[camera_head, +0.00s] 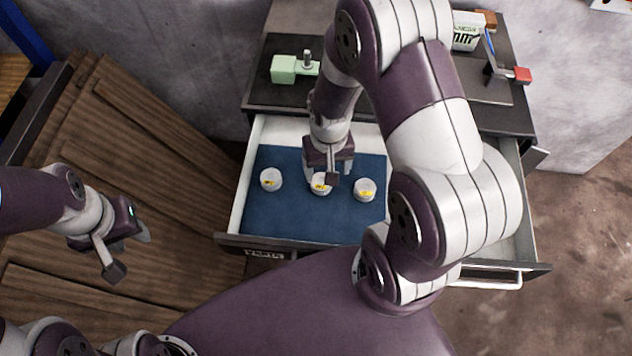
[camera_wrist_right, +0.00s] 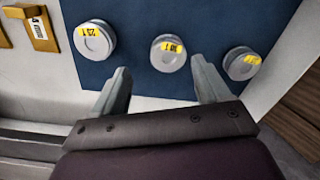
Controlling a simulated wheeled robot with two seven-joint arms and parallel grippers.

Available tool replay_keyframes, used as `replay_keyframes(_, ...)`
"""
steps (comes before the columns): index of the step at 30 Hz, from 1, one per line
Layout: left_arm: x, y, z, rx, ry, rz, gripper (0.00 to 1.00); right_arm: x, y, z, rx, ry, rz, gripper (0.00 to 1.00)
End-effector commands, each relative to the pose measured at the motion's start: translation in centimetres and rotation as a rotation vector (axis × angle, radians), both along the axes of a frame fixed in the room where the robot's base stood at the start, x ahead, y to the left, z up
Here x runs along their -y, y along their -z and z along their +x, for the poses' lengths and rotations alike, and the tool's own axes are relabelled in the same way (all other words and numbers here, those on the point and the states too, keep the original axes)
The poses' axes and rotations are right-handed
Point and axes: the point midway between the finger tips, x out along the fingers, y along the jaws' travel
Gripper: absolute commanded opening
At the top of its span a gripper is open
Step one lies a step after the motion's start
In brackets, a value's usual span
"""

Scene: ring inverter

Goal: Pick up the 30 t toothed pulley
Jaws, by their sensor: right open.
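Three small white-grey pulleys with yellow labels lie on the blue mat of the open drawer: a left one (camera_head: 271,180), a middle one (camera_head: 319,187) and a right one (camera_head: 364,190). The labels are too small to read surely, so I cannot tell which is 30 t. My right gripper (camera_head: 328,170) is over the middle pulley and partly hides it. In the right wrist view its open fingers (camera_wrist_right: 160,68) are on either side of that middle pulley (camera_wrist_right: 168,56), with nothing held. My left gripper (camera_head: 130,250) is away at the left, outside the drawer; its jaw opening is unclear.
The blue mat (camera_head: 290,220) has free room around the pulleys. The drawer's white left wall (camera_head: 246,185) and front edge bound it. On the cabinet top stand a green block (camera_head: 284,69) and a red-ended tool (camera_head: 522,75). Brown wooden boards (camera_head: 150,120) lie at the left.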

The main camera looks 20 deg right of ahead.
Motion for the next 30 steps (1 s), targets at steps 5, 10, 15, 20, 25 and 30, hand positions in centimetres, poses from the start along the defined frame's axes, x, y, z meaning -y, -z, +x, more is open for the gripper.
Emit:
replay_keyframes(5, 0.0, -0.1, 0.0, 0.0, 0.0, 0.0, 0.39, -0.1, 2.1, 0.2, -0.001, -0.002, 0.0, 0.75)
replay_keyframes(10, 0.0, -0.2, 0.0, 0.0, -0.001, 0.0, 0.39, -0.3, 5.4, 0.7, -0.002, -0.002, 0.0, 0.75)
replay_keyframes(15, 0.0, -0.2, 0.0, 0.0, 0.0, 0.0, 0.39, -0.3, 6.4, 0.7, 0.002, -0.001, 0.001, 0.75)
replay_keyframes(20, 0.0, -0.2, 0.0, 0.0, 0.0, 0.0, 0.39, -0.3, 6.4, 0.7, 0.002, -0.002, 0.001, 0.69)
replay_keyframes(25, 0.0, -0.2, 0.0, 0.0, 0.0, 0.0, 0.39, -0.3, 6.4, 0.7, 0.002, -0.002, 0.001, 0.14)
replay_keyframes(30, 0.0, -0.2, 0.0, 0.0, 0.0, 0.0, 0.39, -0.3, 6.4, 0.7, 0.002, -0.002, 0.001, 0.12)
